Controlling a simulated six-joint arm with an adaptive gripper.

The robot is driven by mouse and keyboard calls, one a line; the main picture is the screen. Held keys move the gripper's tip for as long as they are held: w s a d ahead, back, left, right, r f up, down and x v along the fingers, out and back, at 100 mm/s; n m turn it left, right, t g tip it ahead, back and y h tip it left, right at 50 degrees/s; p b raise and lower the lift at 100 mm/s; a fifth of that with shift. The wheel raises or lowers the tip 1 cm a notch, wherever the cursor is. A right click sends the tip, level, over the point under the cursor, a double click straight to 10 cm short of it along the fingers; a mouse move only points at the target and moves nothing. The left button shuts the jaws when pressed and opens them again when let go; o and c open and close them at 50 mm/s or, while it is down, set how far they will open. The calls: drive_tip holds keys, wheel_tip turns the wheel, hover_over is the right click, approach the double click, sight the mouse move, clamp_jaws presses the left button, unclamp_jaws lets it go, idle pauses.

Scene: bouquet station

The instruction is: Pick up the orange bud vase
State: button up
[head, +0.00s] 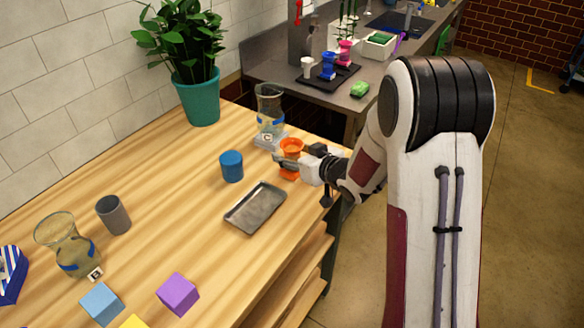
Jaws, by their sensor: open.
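The orange bud vase (291,147) stands upright near the right edge of the wooden table. Its flared rim shows above my gripper and part of its lower body shows below. My gripper (296,161) reaches in from the right at the vase's middle, with its fingers open. The fingers hide the vase's middle, and I cannot tell whether they touch it.
A blue cup (231,167) and a grey metal tray (250,209) lie left and in front. A potted plant (199,98), grey cup (114,214), second glass vase (72,247) and blocks (178,294) stand farther off.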

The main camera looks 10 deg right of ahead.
clamp_jaws()
drive_tip(key=shift+r, duration=0.15)
wheel_tip(320, 180, up, 10)
idle(0.9)
idle(0.4)
